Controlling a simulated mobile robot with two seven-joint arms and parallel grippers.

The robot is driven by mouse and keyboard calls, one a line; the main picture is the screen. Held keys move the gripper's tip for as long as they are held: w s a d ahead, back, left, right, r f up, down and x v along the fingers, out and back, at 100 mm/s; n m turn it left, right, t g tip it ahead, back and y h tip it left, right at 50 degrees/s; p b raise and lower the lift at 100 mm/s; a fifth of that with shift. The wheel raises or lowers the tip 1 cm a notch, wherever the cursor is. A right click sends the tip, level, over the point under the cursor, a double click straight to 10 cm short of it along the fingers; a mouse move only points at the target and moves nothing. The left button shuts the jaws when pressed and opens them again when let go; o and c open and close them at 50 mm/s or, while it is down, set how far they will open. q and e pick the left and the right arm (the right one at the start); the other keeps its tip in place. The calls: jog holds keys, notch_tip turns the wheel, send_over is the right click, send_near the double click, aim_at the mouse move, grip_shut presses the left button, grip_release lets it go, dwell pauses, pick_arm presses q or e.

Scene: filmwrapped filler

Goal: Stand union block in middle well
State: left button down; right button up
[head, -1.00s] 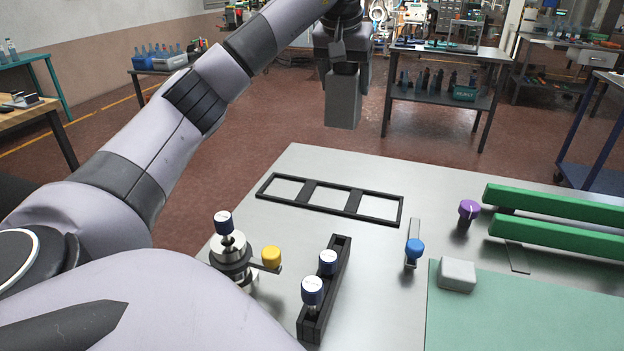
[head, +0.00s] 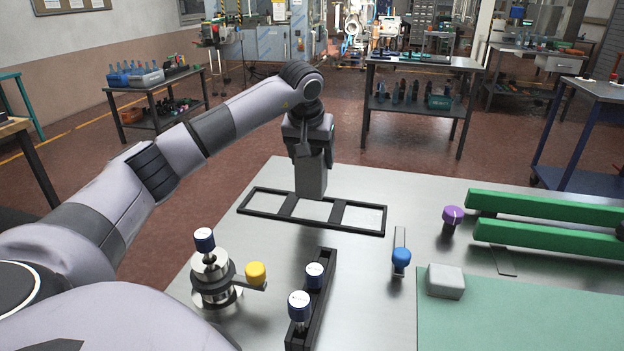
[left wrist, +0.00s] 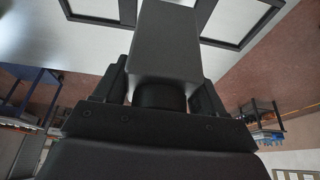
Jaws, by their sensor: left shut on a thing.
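My left gripper (head: 309,140) is shut on the grey union block (head: 311,178) and points down. The block hangs upright below the jaws and also shows large in the left wrist view (left wrist: 165,45). A flat black frame with three wells (head: 362,231) lies on the steel table. In the head view the block's lower end overlaps the frame's far edge, by the middle well (head: 313,209). I cannot tell whether it touches the frame or the table. The wells look empty. My right gripper is not in view.
On the steel table (head: 370,272) stand a metal fitting with a yellow knob (head: 255,273), a black rack with blue-capped parts (head: 325,285), a blue-knobbed piece (head: 401,258), a purple knob (head: 452,215), green rails (head: 545,238) and a pale grey block (head: 445,281) by a green mat (head: 520,325).

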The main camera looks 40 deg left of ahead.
aim_at(312, 177)
pick_arm(q)
jog(key=shift+f, duration=2.6)
jog(key=shift+f, duration=0.15)
jog(key=shift+c, duration=0.4)
grip_release()
jog(key=shift+f, duration=0.1)
jog(key=v, duration=1.2)
jog(key=shift+s+d, duration=0.1)
